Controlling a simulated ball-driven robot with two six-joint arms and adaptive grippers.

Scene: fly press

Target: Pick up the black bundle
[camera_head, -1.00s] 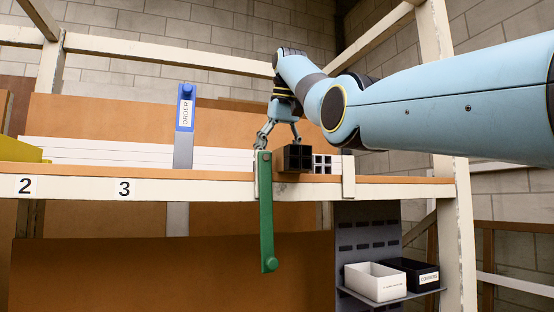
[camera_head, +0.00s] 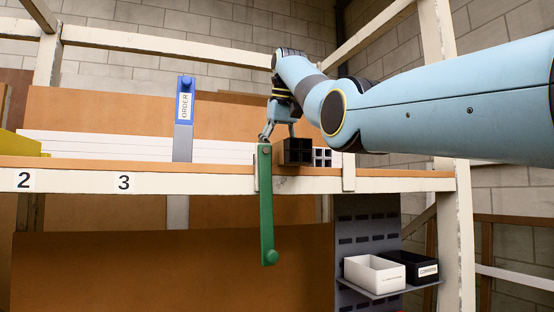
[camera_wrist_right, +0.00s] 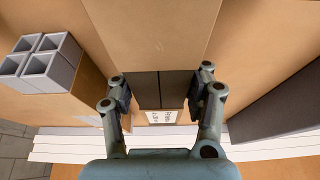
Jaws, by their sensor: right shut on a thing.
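The black bundle (camera_head: 298,151) stands on the orange shelf board near its front edge, right of the green lever. In the right wrist view the black bundle (camera_wrist_right: 160,88) shows as dark squared tubes with a pale label at its lower end. My right gripper (camera_head: 280,136) reaches down over it from above. In the wrist view my right gripper (camera_wrist_right: 160,94) has one finger against each side of the bundle and is shut on it. The bundle appears to rest on the shelf. My left gripper is not in view.
A grey-white bundle (camera_wrist_right: 45,62) of square tubes sits beside the black one. The green lever (camera_head: 266,205) hangs over the front edge. A blue ORDER post (camera_head: 184,105) stands left. White (camera_head: 374,275) and black (camera_head: 412,265) bins sit below right.

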